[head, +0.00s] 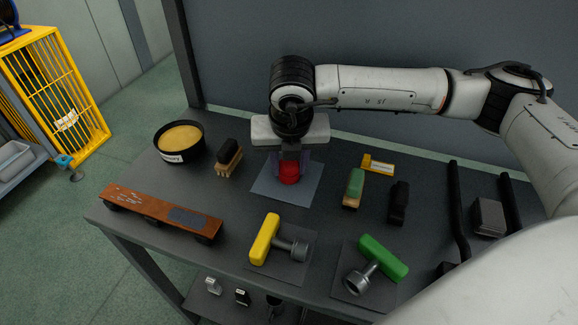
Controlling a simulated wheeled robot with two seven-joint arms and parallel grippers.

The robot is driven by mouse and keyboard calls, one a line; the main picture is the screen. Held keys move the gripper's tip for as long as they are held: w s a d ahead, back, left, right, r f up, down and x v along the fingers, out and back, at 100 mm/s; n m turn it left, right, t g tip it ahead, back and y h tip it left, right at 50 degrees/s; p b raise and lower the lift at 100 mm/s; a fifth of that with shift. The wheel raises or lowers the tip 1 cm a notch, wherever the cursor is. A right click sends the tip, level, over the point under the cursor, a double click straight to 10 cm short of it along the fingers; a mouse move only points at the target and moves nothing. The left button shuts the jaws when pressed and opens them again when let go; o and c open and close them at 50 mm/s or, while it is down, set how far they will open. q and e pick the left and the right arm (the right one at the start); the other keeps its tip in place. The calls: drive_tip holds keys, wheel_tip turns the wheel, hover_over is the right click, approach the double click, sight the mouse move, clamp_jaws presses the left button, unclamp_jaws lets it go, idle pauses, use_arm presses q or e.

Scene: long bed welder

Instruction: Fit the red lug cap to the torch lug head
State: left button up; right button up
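A red piece (289,173), which looks like the red lug cap, is at a grey square mat (270,194) in the middle of the table. My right gripper (289,163) points straight down over it, with its fingers at the sides of the red piece. The gripper hides its upper part, and I cannot tell whether the fingers press on it. Two T-shaped pieces with grey metal ends lie on mats at the front: a yellow one (265,238) and a green one (382,257). I cannot tell which part is the torch lug head. My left gripper is not in view.
The table (225,255) also holds a black bowl (179,143), a brush (228,157), a brown board (160,212), a green-topped block (354,187), a black block (398,203) and black bars (458,205). A grey wall stands behind. A yellow cage (60,95) is at far left.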

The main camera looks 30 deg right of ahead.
sight(289, 163)
drive_tip(key=shift+c, duration=0.6)
drive_tip(key=shift+r+p, duration=0.55)
drive_tip(key=shift+r, duration=1.2)
drive_tip(key=shift+o, duration=1.4)
drive_tip(key=shift+c, duration=1.4)
